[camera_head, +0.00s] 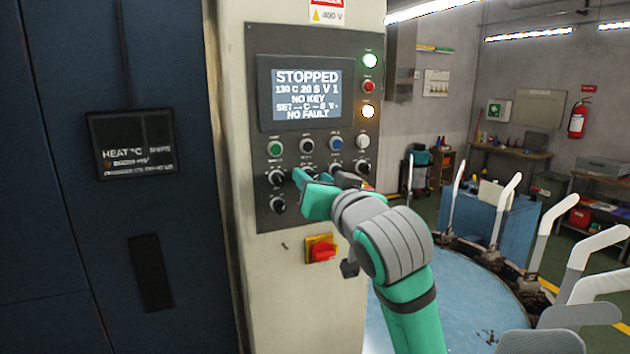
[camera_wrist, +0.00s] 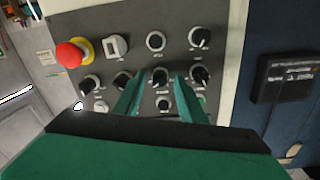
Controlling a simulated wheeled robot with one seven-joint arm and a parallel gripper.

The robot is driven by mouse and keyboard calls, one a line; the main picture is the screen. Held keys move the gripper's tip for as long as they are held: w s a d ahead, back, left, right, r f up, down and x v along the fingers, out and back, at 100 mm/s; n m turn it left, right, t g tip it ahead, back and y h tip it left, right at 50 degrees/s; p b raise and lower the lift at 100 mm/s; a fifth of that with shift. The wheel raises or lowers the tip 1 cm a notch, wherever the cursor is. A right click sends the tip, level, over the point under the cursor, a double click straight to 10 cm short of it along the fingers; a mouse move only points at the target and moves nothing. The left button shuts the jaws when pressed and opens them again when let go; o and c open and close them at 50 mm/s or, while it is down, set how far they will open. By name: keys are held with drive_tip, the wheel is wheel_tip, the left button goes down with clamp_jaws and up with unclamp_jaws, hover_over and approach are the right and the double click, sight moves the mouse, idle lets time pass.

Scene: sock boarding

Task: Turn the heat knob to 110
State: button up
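The control panel (camera_head: 257,100) on the cream cabinet holds rows of buttons and black knobs. Its display (camera_head: 300,92) reads STOPPED, 130 C 20 S V 1, NO KEY, NO FAULT, with the SET values as dashes. My gripper (camera_head: 303,180) is at the knob row, just right of the leftmost knob (camera_head: 277,178). In the wrist view, which shows the panel upside down, my gripper (camera_wrist: 158,82) has its fingers apart, one on each side of a black knob (camera_wrist: 159,76). I cannot tell whether they touch it. Knob labels are too small to read, so I cannot tell which is heat.
Another black knob (camera_head: 278,205) sits below the leftmost one. In the wrist view a red mushroom button (camera_wrist: 70,54) stands out from the panel. A red switch on yellow (camera_head: 322,250) is below the panel. A blue round table (camera_head: 465,300) with white sock forms stands at right.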

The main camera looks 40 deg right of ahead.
clamp_jaws()
drive_tip(key=shift+n, duration=0.3)
drive_tip(key=shift+f+n+y, duration=0.1)
drive_tip(key=shift+n+y, duration=0.2)
drive_tip(key=shift+n, duration=7.4)
unclamp_jaws()
drive_tip(key=shift+d+t, duration=0.1)
drive_tip(key=shift+t, duration=0.2)
